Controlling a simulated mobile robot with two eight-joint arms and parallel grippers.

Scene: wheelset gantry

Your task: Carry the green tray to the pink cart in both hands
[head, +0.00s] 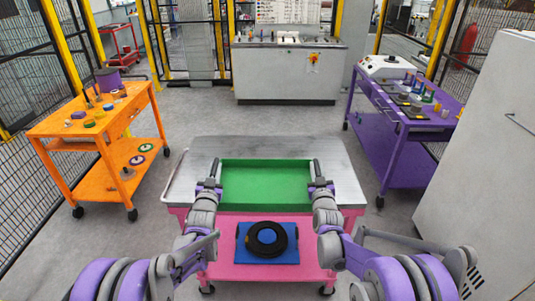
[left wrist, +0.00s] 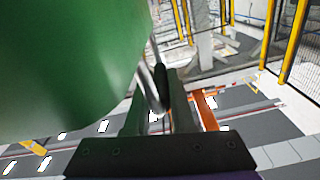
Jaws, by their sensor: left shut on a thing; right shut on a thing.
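The green tray (head: 265,186) is level and looks empty, over the grey metal top of the pink cart (head: 345,172). I cannot tell whether it rests on the top or hangs just above it. My left gripper (head: 211,178) is shut on the tray's left side. My right gripper (head: 319,176) is shut on its right side. In the left wrist view the tray (left wrist: 70,60) fills the upper left, close to the fingers of my left gripper (left wrist: 165,95). The tray hides part of the cart top.
The cart's lower pink shelf holds a blue square with a black ring (head: 267,239). An orange cart (head: 98,130) stands left and a purple table (head: 405,130) right, both with small parts. A grey cabinet (head: 485,150) is at far right. Floor is clear behind the pink cart.

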